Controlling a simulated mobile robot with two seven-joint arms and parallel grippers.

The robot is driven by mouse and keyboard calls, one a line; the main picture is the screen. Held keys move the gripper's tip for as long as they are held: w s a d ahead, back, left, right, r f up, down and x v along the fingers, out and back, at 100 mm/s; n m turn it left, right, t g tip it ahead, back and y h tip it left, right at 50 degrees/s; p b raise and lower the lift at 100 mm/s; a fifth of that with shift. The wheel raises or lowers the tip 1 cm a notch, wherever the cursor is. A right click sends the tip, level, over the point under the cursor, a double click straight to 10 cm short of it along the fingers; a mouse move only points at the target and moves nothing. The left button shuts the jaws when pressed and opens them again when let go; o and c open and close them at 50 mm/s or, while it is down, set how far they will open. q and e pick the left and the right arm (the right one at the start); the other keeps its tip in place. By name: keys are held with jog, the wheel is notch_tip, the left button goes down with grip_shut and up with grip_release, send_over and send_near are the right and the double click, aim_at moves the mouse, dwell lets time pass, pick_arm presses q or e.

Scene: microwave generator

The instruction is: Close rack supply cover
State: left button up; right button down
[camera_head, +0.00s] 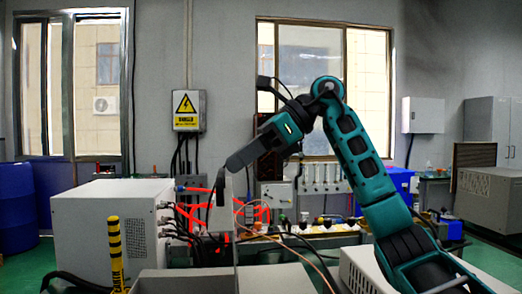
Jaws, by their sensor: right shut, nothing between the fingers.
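My right arm comes in from the lower right, bends at the top and reaches left. My right gripper (221,192) points downward near the middle of the picture, with its fingers shut and empty. Just right of the fingertips stands a thin grey upright panel (235,238), seen nearly edge-on, above grey box-like housings (185,282). It may be the rack supply cover, but I cannot tell for sure. I cannot tell whether the fingers touch it. My left gripper is not in view.
A white cabinet (105,232) with cables stands left of the gripper, with a yellow-black post (115,255) in front. Red tubing (198,215) and dark cables run behind the gripper. A bench (330,234) with bottles stands behind. A blue drum (17,210) is far left.

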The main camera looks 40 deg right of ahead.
jog(key=shift+w+a+f, duration=0.15)
jog(key=shift+a, duration=0.1)
jog(key=shift+w+a, duration=0.1)
jog(key=shift+a, duration=0.05)
